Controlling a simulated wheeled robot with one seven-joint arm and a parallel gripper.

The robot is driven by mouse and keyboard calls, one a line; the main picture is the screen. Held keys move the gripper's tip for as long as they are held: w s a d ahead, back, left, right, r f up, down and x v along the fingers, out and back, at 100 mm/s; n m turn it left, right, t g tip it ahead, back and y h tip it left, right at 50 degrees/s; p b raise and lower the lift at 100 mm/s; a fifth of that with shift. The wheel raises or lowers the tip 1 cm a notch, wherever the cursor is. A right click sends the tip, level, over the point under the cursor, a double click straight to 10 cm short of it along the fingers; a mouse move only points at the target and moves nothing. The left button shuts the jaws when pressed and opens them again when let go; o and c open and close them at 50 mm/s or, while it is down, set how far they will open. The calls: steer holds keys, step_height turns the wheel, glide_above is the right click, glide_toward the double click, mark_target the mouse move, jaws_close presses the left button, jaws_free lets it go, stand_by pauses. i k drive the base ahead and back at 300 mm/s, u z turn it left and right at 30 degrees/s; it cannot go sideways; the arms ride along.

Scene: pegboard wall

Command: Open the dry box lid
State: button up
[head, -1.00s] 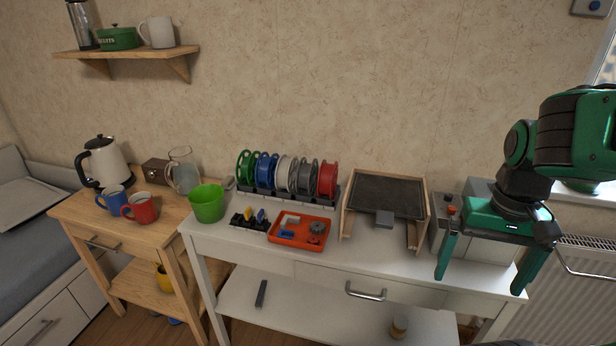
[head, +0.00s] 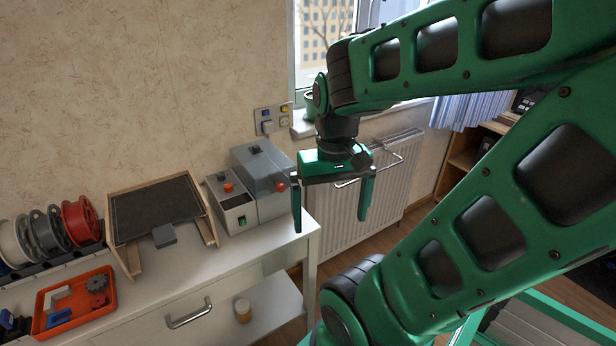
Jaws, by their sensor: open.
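The dry box appears to be the grey box (head: 268,207) at the right end of the white bench. Its grey lid (head: 262,172) looks shut, with a red knob (head: 281,186) at the front right. My gripper (head: 331,222) is open and empty, with its green fingers pointing down. In the picture it is just right of the box, past the bench's right end and in front of the radiator. The left finger shows close beside the knob, but I cannot tell the depth between them. The box's right side is partly hidden by the finger.
A control unit (head: 232,205) with a red button and green switch stands left of the box. Further left are a wooden frame with a dark panel (head: 157,208), an orange tray (head: 76,325) and several spools. The radiator (head: 390,185) stands behind my gripper.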

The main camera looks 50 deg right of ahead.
mark_target(264, 169)
steer(key=k, duration=1.15)
steer(key=u, duration=0.15)
